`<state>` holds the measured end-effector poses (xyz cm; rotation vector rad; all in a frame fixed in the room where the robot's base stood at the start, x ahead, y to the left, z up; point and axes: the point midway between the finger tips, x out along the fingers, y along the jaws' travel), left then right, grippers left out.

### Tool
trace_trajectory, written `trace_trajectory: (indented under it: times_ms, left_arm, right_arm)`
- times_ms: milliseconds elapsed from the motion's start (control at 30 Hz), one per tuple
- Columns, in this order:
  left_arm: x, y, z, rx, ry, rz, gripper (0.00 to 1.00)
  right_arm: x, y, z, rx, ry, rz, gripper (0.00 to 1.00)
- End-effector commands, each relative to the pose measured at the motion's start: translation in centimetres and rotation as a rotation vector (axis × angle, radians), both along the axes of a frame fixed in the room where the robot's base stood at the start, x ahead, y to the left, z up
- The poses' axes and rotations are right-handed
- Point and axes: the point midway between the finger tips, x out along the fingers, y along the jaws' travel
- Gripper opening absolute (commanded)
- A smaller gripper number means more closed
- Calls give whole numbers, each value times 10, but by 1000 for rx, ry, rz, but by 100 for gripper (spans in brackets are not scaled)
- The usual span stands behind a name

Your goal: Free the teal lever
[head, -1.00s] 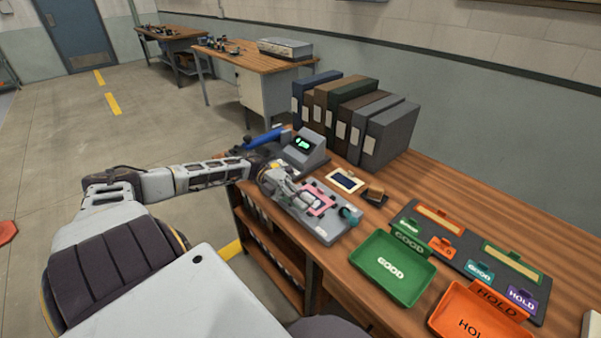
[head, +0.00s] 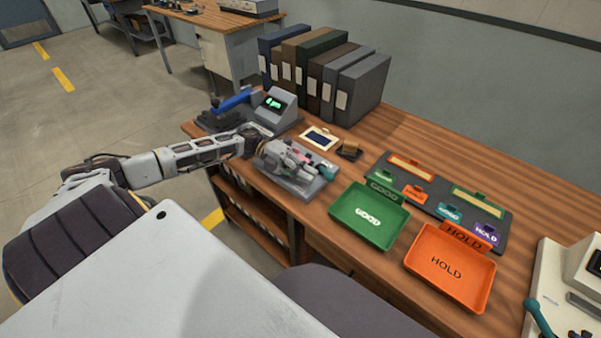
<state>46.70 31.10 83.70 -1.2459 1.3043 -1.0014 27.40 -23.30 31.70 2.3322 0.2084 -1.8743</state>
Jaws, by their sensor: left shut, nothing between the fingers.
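A grey fixture plate (head: 293,188) lies on the wooden bench near its front edge. A small teal lever (head: 326,173) stands at the plate's right end. My left gripper (head: 310,165) is shut and empty above the plate, with its fingertips close to the teal lever; I cannot tell whether they touch. The gripper hides most of the pink part on the plate. Another teal handle (head: 539,318) sits on a cream machine at the lower right. My right gripper is not in view.
A green GOOD tray (head: 352,228) and an orange HOLD tray (head: 417,264) stand right of the plate. Behind are a grey display unit (head: 284,107), a framed dark card (head: 320,138) and a row of binders (head: 360,90).

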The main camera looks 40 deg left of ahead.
Motion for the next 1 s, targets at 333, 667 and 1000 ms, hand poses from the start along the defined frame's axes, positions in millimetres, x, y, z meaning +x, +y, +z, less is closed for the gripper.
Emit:
trace_trajectory:
  times_ms: [333,667,1000]
  left_arm:
    - [11,-9,-3,0,0,1,0]
    - [12,-10,-3,1,0,1,0]
    - [17,-18,-3,-2,-1,1,0]
  right_arm:
    - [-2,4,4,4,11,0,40]
    - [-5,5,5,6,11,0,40]
    - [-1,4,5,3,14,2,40]
